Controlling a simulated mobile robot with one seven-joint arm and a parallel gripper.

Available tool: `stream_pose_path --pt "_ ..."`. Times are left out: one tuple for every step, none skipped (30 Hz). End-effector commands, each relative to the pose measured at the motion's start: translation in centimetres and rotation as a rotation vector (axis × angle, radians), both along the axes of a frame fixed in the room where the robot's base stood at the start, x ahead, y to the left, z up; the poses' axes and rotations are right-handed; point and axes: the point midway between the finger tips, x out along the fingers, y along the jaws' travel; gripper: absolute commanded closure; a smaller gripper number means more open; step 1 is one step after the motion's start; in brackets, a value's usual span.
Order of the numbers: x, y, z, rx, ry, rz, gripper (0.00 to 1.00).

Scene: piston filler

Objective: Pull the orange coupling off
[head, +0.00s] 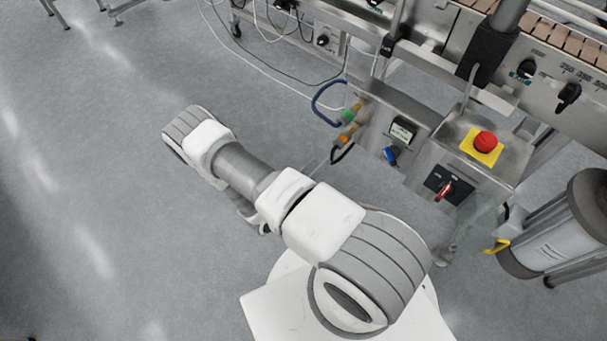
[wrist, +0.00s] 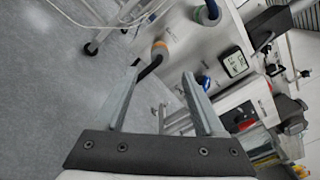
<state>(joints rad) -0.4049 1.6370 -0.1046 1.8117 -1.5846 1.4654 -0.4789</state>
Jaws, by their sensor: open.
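The orange coupling (head: 345,138) sits on the side of the machine's steel control box in the head view, with a short black hose hanging from it. In the wrist view the orange coupling (wrist: 160,47) is ahead of my gripper, near the top, and its black hose (wrist: 149,69) curves down to the left. My gripper (wrist: 160,73) is open and empty, its two fingers pointing toward the coupling. The coupling appears beyond the fingertips, not held. In the head view my arm hides most of the gripper.
A green coupling with a blue hose (head: 321,101) is just above the orange one. A blue knob (head: 391,154), a gauge display (head: 402,131) and a red emergency button (head: 485,142) are to the right. Loose cables hang behind. The floor at left is clear.

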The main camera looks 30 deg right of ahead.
Motion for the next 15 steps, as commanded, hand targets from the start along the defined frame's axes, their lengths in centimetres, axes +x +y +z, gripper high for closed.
stream_pose_path --pt "-0.4 1.2 0.1 0.002 0.001 0.005 0.29" --pt "-0.6 1.8 0.1 0.001 0.000 0.004 0.29" --pt "-0.9 2.5 0.1 0.001 0.001 0.004 0.29" --pt "-1.1 3.0 0.1 0.001 0.001 0.003 0.29" --pt "-1.3 3.4 0.1 0.002 0.000 0.003 0.29" --pt "-1.5 3.9 0.1 0.000 -0.001 0.003 0.29" --pt "-1.6 4.2 0.1 0.000 -0.001 0.002 0.29" --pt "-1.8 4.5 0.1 0.000 -0.001 0.001 0.29" --pt "-1.9 4.8 0.0 0.000 -0.001 0.001 0.29" --pt "-2.0 5.0 0.0 0.001 -0.001 0.001 0.29" --pt "-2.1 5.2 0.0 0.001 -0.001 0.001 0.29" --pt "-2.2 5.3 0.0 0.000 0.000 0.000 0.29" --pt "-2.2 5.4 0.0 0.001 0.000 -0.001 0.29" --pt "-2.3 5.4 0.0 0.001 0.000 -0.001 0.29" --pt "-2.3 5.4 0.0 0.001 0.000 -0.001 0.29"
